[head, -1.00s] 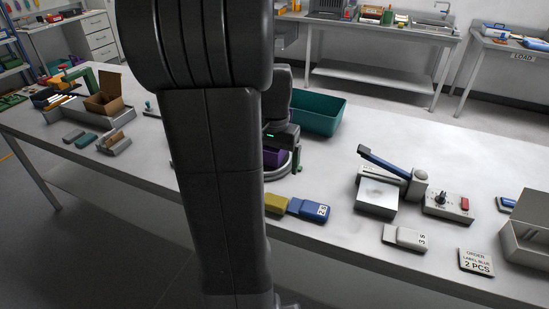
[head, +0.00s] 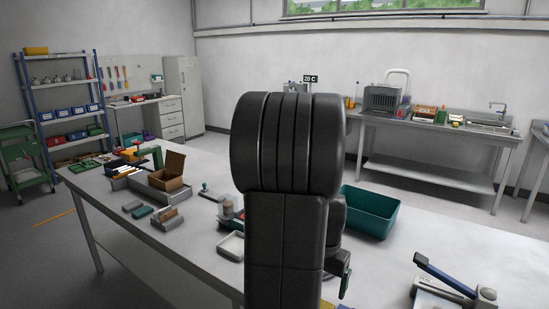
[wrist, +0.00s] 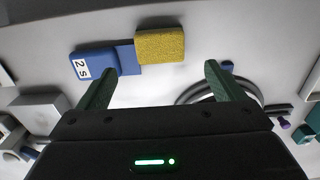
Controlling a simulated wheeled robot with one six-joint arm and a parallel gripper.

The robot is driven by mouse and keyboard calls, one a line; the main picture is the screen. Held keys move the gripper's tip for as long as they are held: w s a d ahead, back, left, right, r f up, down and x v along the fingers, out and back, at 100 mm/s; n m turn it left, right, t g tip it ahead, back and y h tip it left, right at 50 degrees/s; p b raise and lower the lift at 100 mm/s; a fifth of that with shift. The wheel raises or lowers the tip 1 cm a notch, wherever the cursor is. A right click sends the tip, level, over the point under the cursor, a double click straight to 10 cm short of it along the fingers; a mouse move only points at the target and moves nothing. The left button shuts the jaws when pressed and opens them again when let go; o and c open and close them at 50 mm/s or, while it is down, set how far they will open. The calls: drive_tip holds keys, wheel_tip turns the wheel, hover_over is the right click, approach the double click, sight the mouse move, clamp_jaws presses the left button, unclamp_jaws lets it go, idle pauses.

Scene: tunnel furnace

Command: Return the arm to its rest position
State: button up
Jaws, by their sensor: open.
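My gripper (wrist: 160,85) shows in the wrist view with its two green fingers wide apart and nothing between them. Below the fingers in that view lie a blue block marked "2 S" (wrist: 95,62) and a yellow block (wrist: 160,45), both on the pale table top and apart from the fingers. In the head view my dark arm stands upright in the middle and hides part of the table. Only a small part of the gripper end shows at its right side, low in the picture.
A teal bin (head: 369,212) stands on the table right of my arm. A blue-handled lever device (head: 445,275) is at the lower right. An open cardboard box (head: 169,173) and grey blocks (head: 165,218) are at the left. A circular ring (wrist: 200,90) lies near the right finger.

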wheel_tip(320, 180, down, 7)
drive_tip(key=shift+r+b, duration=0.15)
drive_tip(key=shift+b, duration=0.4)
drive_tip(key=shift+r, duration=0.3)
